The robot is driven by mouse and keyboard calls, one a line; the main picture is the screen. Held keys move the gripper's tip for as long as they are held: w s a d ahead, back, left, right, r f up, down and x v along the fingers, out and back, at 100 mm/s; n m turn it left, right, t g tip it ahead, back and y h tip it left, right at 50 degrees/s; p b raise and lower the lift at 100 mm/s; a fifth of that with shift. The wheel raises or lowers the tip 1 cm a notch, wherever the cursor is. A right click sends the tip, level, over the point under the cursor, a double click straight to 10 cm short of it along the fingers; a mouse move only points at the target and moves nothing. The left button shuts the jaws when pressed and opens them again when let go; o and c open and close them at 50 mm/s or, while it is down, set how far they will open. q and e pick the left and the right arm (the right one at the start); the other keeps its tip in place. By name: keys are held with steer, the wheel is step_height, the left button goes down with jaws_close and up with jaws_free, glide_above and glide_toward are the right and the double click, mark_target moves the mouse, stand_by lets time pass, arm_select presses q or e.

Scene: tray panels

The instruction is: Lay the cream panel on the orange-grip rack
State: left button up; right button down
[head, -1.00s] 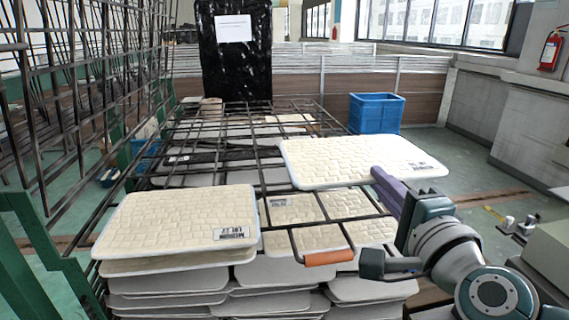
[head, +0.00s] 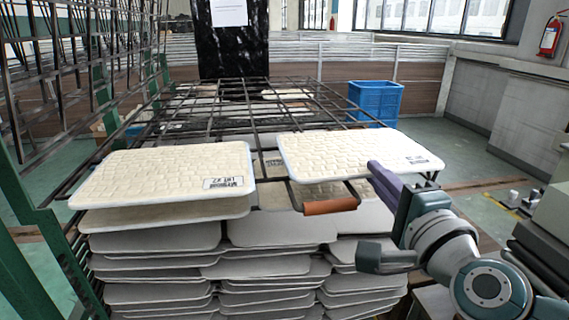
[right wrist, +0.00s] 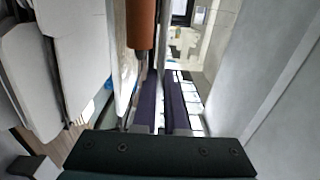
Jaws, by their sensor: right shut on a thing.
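A cream panel (head: 350,153) with a brick-like pattern and a dark label lies nearly level over the right front of the dark wire rack (head: 255,130). I cannot tell if it touches the rack. My right gripper (head: 384,182) has purple fingers and is shut on the panel's front right edge; the fingers also show in the right wrist view (right wrist: 164,100). The rack's orange grip (head: 330,206) sits just below and in front of this panel, and also shows in the right wrist view (right wrist: 141,25). My left gripper is not in view.
Another labelled cream panel (head: 165,172) lies at the left front. Several stacks of pale panels (head: 260,268) stand below the rack. Green-framed wire racks (head: 70,60) stand at the left. A blue bin (head: 376,99) is behind at the right. Open floor (head: 435,150) shows on the right.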

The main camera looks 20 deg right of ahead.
steer(key=shift+f, duration=0.35)
stand_by(0.7)
steer(key=c, duration=0.9)
jaws_free()
steer(key=shift+f+b, duration=0.4)
steer(key=shift+b, duration=0.25)
steer(key=p+v, duration=0.1)
steer(key=v, duration=0.6)
stand_by(1.1)
